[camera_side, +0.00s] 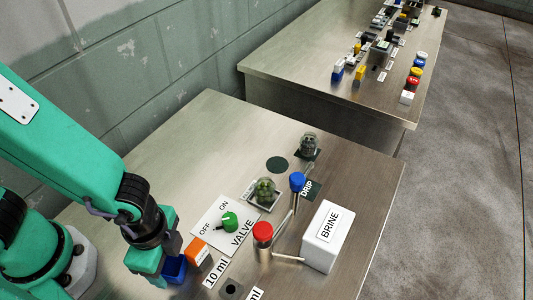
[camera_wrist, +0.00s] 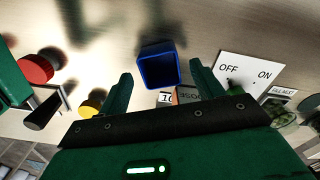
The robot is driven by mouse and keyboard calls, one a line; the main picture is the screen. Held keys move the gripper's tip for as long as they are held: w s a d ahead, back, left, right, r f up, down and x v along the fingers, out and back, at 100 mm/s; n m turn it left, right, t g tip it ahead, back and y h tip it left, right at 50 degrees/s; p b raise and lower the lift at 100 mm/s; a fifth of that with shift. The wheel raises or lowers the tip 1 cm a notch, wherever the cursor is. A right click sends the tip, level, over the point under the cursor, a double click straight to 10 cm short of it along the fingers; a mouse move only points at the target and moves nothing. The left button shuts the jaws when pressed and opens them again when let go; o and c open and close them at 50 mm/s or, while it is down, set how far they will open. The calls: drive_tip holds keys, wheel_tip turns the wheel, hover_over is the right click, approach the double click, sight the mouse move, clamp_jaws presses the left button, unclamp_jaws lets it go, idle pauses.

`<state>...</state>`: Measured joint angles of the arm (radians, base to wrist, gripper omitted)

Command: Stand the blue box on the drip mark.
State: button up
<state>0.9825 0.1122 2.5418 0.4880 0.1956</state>
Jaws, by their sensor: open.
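The blue box (camera_side: 174,268) stands on the metal table at the lower left in the side view, partly hidden by my gripper (camera_side: 155,264). In the wrist view the blue box (camera_wrist: 158,72) looks hollow and open-topped. It appears between or just beyond my two open fingertips (camera_wrist: 160,76), with gaps on both sides. Whether the fingers touch it cannot be told. A dark patch with the word DRIP (camera_side: 309,189) lies right of centre in the side view, partly hidden by a blue-topped post (camera_side: 297,183).
The valve plate (camera_side: 222,228) with a green knob, a red-topped post (camera_side: 263,236) and the white BRINE box (camera_side: 327,237) stand farther right. A dark disc (camera_side: 277,164) lies beyond. The table's back left is clear.

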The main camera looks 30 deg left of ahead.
sight(175, 267)
wheel_tip(175, 267, up, 10)
drive_tip(key=shift+f, duration=0.2)
idle(0.4)
idle(0.5)
drive_tip(key=w+a+r+n+t, duration=0.2)
drive_tip(key=w+a+r+n, duration=0.2)
drive_tip(key=a, duration=0.6)
drive_tip(key=w+a+r+n+t, duration=0.3)
drive_tip(key=w+a+r+n, duration=0.1)
drive_tip(key=a+r+n, duration=0.3)
drive_tip(key=a+n, duration=0.2)
drive_tip(key=a, duration=0.2)
drive_tip(key=shift+w+r+n+t, duration=0.2)
drive_tip(key=shift+r+n+t, duration=0.1)
drive_tip(key=shift+o, duration=0.5)
